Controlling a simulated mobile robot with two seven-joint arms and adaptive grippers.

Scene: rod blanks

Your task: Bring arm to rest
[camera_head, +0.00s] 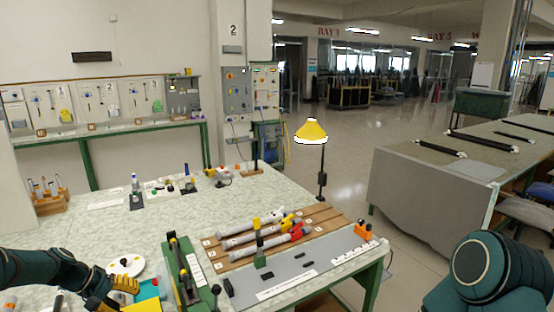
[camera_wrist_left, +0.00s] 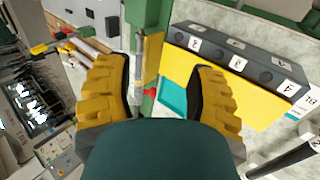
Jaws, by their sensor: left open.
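My left arm (camera_head: 40,270) comes in low at the left, over the near left part of the workbench. My left gripper (camera_head: 112,292) has yellow fingers and hangs near a teal and yellow bin, left of a green fixture (camera_head: 182,270). In the left wrist view its two fingers (camera_wrist_left: 157,88) are wide apart, with nothing gripped between them. Beyond them show the teal tray (camera_wrist_left: 173,98), a yellow-fronted box (camera_wrist_left: 225,72) and green fixture parts. My right arm (camera_head: 490,268) shows at the lower right; its gripper is out of view.
Several grey rods (camera_head: 247,226) with red or yellow ends lie on a wooden rack (camera_head: 325,217) right of the fixture. A yellow lamp (camera_head: 312,131) stands behind. A white round dish (camera_head: 126,266) sits close to the left gripper. The bench middle (camera_head: 160,225) is mostly clear.

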